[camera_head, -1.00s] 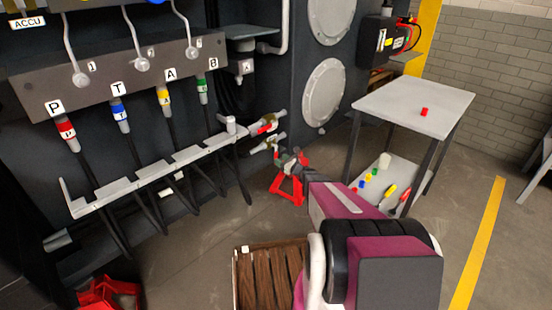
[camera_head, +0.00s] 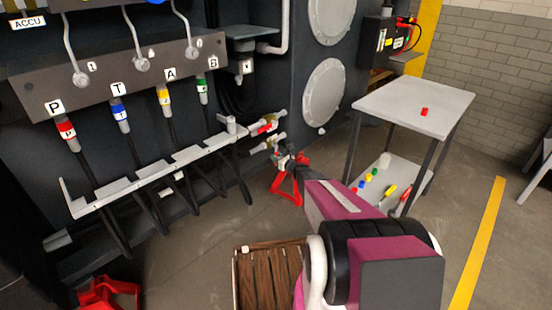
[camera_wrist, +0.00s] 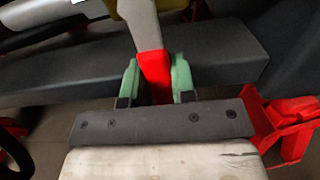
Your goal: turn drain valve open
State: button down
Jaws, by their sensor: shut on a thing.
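Two drain valves with brassy bodies stick out of the dark chassis wall in the head view. The upper valve (camera_head: 266,124) has a red-tipped lever. The lower valve (camera_head: 268,144) is just beneath it and partly hidden by my gripper (camera_head: 281,158). In the wrist view, a lever with a grey shank and a red end (camera_wrist: 152,66) comes down from a yellowish valve body. My gripper (camera_wrist: 154,80) has its green fingertips on both sides of the red end and is shut on it.
A red stand (camera_head: 287,187) is on the floor just below my gripper. A grey table (camera_head: 400,103) stands to the right, with small coloured items on its lower shelf. A wooden crate (camera_head: 268,247) is in front. A grey hose rack (camera_head: 155,172) runs along the chassis at left.

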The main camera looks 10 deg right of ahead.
jog(key=s+a+m, duration=0.1)
jog(key=m, duration=0.2)
jog(key=s+a+r+m, duration=0.1)
jog(key=m, duration=0.2)
jog(key=s+a+r+m, duration=0.1)
jog(key=a+m, duration=0.1)
jog(key=m, duration=0.1)
jog(key=shift+r+m, duration=0.1)
jog(key=shift+m, duration=0.2)
jog(key=shift+s+a+r+m, duration=0.2)
jog(key=shift+r+m, duration=0.5)
jog(key=shift+m, duration=0.7)
jog(key=shift+s+a+r+m, duration=0.1)
jog(key=shift+a+r+m, duration=0.1)
jog(key=shift+r+m, duration=0.9)
jog(key=shift+s+a+r+m, duration=0.2)
jog(key=shift+r+m, duration=0.15)
jog(key=shift+m, duration=1.35)
jog(key=c, duration=0.9)
grip_release()
jog(key=shift+c, duration=0.2)
